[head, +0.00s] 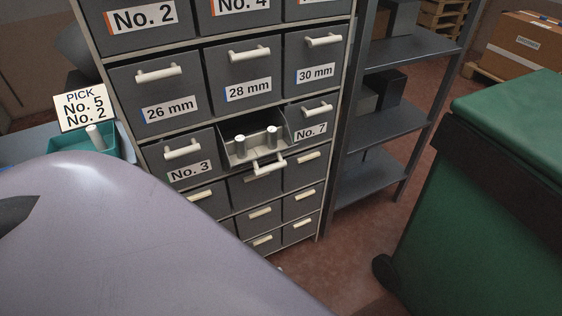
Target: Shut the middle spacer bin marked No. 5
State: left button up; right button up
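The middle bin (270,150), between the bins labelled No. 3 (190,170) and No. 7 (311,131), is pulled out of the grey cabinet. Its open top shows two pale metal cylinders (241,145) standing inside. Its pale handle (268,166) is on the lowered front edge. No "No. 5" label shows on it from this angle. Neither of my grippers is in view. A large smooth lilac part of my own body fills the lower left and hides some of the cabinet.
A sign reading PICK No. 5 No. 2 (83,108) stands by a teal tray (125,148) holding a pale cylinder. Dark shelving (385,120) is right of the cabinet. A green wheeled container (470,210) stands at the right. Bare reddish floor (365,245) lies between.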

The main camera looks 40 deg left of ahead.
aim_at(258, 149)
jog(key=j+u, duration=0.15)
jog(key=u, duration=0.25)
jog(key=i+j+u, duration=0.1)
jog(key=u, duration=0.25)
jog(key=i+j+u, duration=0.1)
jog(key=u, duration=0.3)
jog(key=i+j+u, duration=0.1)
jog(key=u, duration=0.3)
